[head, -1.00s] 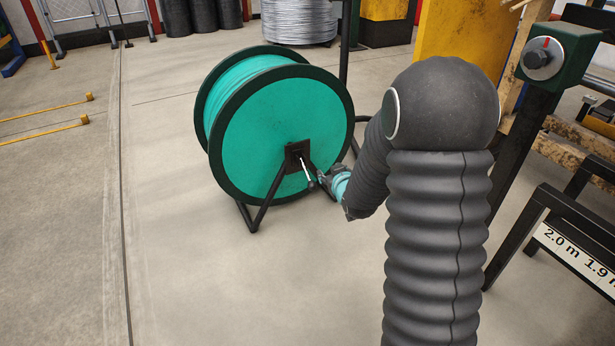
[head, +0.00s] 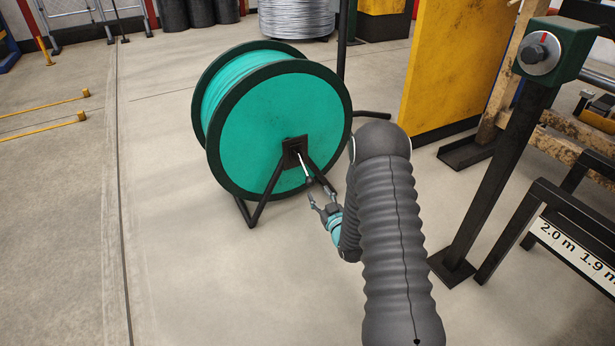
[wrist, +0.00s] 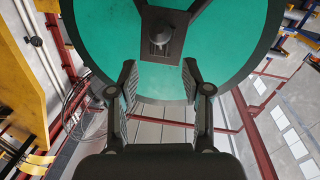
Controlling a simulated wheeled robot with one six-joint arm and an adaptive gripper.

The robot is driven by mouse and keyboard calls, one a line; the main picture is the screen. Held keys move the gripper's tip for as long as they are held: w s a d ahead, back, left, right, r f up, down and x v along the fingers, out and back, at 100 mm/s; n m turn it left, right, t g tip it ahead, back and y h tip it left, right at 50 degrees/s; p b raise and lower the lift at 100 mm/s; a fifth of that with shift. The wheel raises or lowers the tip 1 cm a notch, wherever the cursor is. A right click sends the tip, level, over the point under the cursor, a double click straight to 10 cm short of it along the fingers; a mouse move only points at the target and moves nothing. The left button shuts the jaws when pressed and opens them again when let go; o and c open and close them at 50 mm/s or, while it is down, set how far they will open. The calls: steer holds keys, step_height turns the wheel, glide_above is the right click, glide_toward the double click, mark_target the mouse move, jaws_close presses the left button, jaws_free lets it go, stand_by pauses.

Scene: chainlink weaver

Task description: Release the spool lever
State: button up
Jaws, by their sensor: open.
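The spool (head: 245,135) is a large teal drum with dark green rims on a black stand. The spool lever (head: 304,167) is a thin pale rod with a dark end, slanting down from the black hub plate (head: 294,149). My gripper (head: 318,193) is open and empty, just below and right of the lever's lower end, apart from it. In the wrist view, my open fingers (wrist: 159,80) point at the spool's teal face (wrist: 105,35), with the hub plate (wrist: 162,18) beyond them. A dark rounded knob end shows there; I cannot tell if it is the lever.
A green box with a red-marked dial (head: 541,53) stands on a black post at right. A black rack with a length scale (head: 575,255) is beside it. A yellow panel (head: 450,70) stands behind.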

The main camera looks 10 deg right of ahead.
mark_target(311, 181)
steer(key=x, duration=1.1)
steer(key=shift+b, duration=0.35)
jaws_close()
